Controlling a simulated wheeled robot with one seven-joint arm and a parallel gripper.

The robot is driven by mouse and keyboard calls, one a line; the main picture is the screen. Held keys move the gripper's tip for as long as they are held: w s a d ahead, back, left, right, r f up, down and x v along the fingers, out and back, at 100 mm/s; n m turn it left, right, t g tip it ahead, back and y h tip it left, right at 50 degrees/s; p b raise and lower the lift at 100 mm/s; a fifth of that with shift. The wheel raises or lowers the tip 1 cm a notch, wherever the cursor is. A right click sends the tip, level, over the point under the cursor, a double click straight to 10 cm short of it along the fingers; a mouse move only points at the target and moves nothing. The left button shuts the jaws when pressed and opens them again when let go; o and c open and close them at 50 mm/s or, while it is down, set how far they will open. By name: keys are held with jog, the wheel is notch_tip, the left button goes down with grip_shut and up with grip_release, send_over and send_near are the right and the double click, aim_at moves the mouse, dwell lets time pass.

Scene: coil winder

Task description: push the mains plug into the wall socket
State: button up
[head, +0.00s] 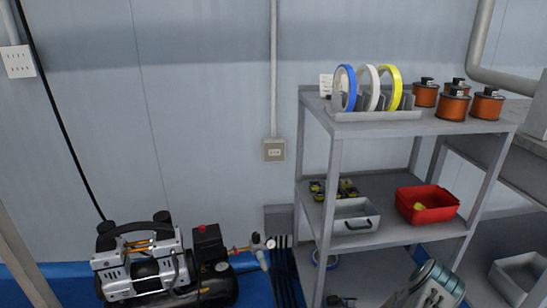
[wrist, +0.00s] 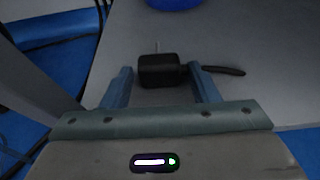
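The mains plug (wrist: 159,70) is a black block in the wrist view, lying on a grey surface with a thin pin pointing away from me and a short black cable end (wrist: 225,70) to its right. My gripper (wrist: 160,78) is open, its two blue fingers on either side of the plug. A gap shows at the left finger; the right finger is close to the plug, and I cannot tell whether it touches. In the head view a wall socket (head: 274,150) sits on the grey wall at the foot of a vertical conduit, with nothing in it.
A grey shelf rack (head: 327,180) stands right of the socket, holding tape rolls, copper spools, a grey drawer (head: 352,223) and a red bin (head: 427,204). A compressor (head: 150,265) stands lower left. Another outlet plate (head: 18,61) is at upper left. The wall around the socket is clear.

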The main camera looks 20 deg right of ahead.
jog(key=c, duration=0.6)
jog(key=shift+r+p, duration=2.35)
jog(key=shift+r, duration=0.2)
jog(key=shift+c, duration=0.2)
